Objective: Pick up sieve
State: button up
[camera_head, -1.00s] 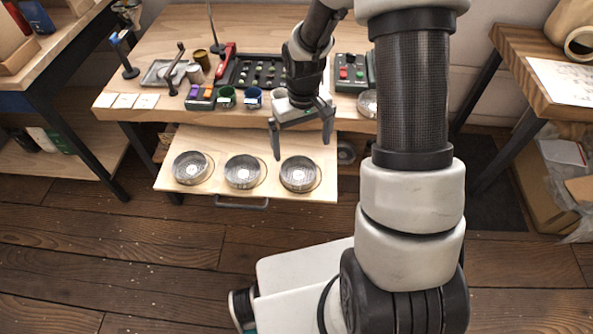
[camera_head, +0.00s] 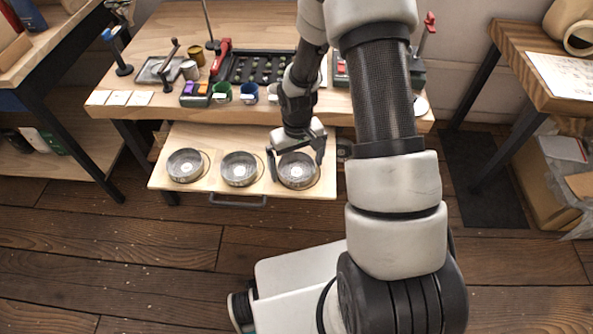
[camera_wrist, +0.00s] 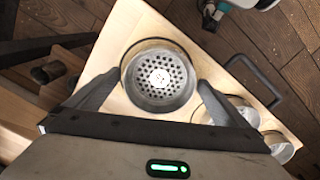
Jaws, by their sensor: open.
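Three round metal sieves sit in a row on a pulled-out wooden drawer board (camera_head: 220,195): a left sieve (camera_head: 186,166), a middle sieve (camera_head: 239,169) and a right sieve (camera_head: 298,171). My gripper (camera_head: 297,176) is open at the right sieve, with one finger on each side of its rim. In the wrist view, the right sieve (camera_wrist: 159,77) shows its perforated bottom, and my gripper (camera_wrist: 160,90) has its fingers spread at its lower left and lower right. I cannot tell whether the fingers touch it. Two other sieves show partly behind the right finger.
The bench top (camera_head: 190,25) above the drawer holds a black tray (camera_head: 262,68), green and blue cups, a hand tool and white cards (camera_head: 118,98). A drawer handle (camera_head: 238,203) sticks out in front. Side tables stand left and right.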

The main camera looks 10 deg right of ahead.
jog(key=c, duration=1)
jog(key=shift+r, duration=0.15)
